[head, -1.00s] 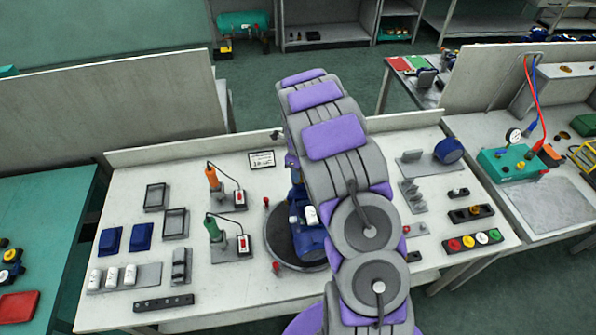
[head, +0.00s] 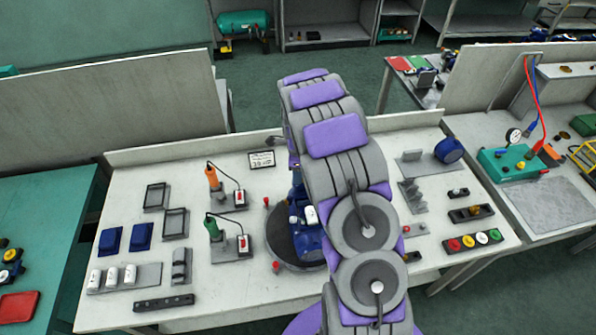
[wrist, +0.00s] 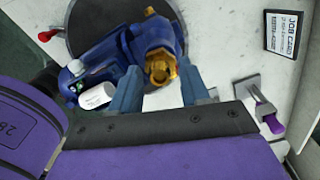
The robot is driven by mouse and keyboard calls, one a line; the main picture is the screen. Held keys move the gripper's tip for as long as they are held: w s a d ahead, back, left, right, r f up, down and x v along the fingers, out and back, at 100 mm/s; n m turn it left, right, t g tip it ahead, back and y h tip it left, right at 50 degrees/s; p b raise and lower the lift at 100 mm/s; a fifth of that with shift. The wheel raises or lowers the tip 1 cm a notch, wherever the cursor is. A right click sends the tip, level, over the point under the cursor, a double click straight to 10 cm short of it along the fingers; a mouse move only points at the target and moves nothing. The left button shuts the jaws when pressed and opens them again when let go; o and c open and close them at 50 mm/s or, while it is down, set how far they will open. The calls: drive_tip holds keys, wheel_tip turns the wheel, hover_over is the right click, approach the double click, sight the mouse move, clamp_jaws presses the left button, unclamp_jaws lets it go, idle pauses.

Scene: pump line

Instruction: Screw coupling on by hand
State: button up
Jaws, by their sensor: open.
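A blue pump (head: 305,243) sits on a dark round turntable (head: 283,262), partly behind my arm in the head view. In the wrist view, the pump (wrist: 100,50) has a brass-coloured ring-shaped coupling (wrist: 160,68) at the end of its blue port. A white cylinder (wrist: 95,96) is on the pump's left side. My gripper (wrist: 158,80) is open, with one blue-grey finger on each side of the coupling. I cannot tell whether the fingers touch it. The head view hides my gripper behind the arm.
A job card (wrist: 292,33) and a purple-handled tool (wrist: 266,115) are right of the pump in the wrist view. Two corded tools (head: 218,238) and several trays are to the left, a colored button strip (head: 474,241) to the right.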

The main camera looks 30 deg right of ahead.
drive_tip(key=shift+n, duration=1.7)
drive_tip(key=shift+n, duration=1.7)
drive_tip(key=n, duration=0.3)
drive_tip(key=shift+n, duration=0.3)
